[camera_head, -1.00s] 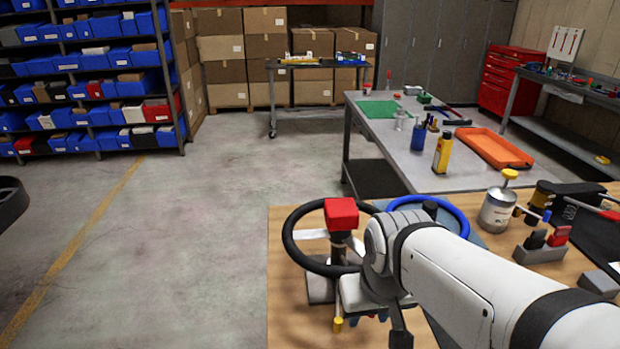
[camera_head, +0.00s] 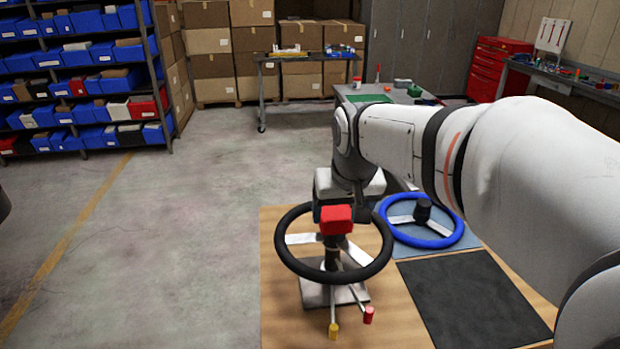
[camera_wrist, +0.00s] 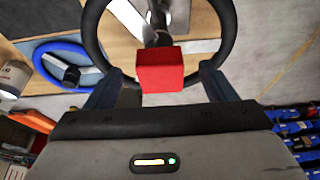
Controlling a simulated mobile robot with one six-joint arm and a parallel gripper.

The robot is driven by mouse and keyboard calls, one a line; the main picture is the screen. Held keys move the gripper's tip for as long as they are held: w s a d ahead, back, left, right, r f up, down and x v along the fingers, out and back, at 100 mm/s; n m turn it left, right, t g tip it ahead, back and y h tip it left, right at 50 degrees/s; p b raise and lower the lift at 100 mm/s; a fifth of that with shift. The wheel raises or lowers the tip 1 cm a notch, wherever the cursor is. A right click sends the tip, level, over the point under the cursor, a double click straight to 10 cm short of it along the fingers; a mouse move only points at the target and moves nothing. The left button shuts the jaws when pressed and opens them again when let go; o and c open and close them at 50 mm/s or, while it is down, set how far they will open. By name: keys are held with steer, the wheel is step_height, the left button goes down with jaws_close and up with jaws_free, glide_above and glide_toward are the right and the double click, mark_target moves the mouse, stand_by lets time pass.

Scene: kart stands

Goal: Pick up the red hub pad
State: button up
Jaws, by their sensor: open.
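The red hub pad (camera_head: 336,219) is a red block on top of the hub of a black steering wheel (camera_head: 283,251), which stands tilted on a grey stand (camera_head: 318,295). In the wrist view the pad (camera_wrist: 160,70) lies between the two spread fingers of my gripper (camera_wrist: 161,72), with a gap on each side. The fingers are open and hold nothing. In the head view my gripper (camera_head: 322,207) is just behind the pad, partly hidden by it. I cannot tell whether the fingertips reach down beside the pad.
A blue steering wheel (camera_head: 383,214) lies on a grey-blue mat to the right. A black mat (camera_head: 475,300) in front of it is bare. Two levers with yellow (camera_head: 334,331) and red (camera_head: 369,315) ends stick out of the stand's front. Open floor lies left.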

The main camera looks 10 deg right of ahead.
mark_target(335, 209)
steer(key=shift+o, duration=1.3)
steer(key=w, duration=0.2)
steer(key=w+r, duration=0.1)
steer(key=w, duration=0.1)
steer(key=shift+w, duration=0.15)
steer(key=shift+t, duration=0.3)
steer(key=p+x, duration=0.1)
steer(key=x, duration=0.5)
steer(key=shift+d+f, duration=0.15)
steer(key=shift+f, duration=0.25)
steer(key=shift+c, duration=0.3)
steer(key=c, duration=1)
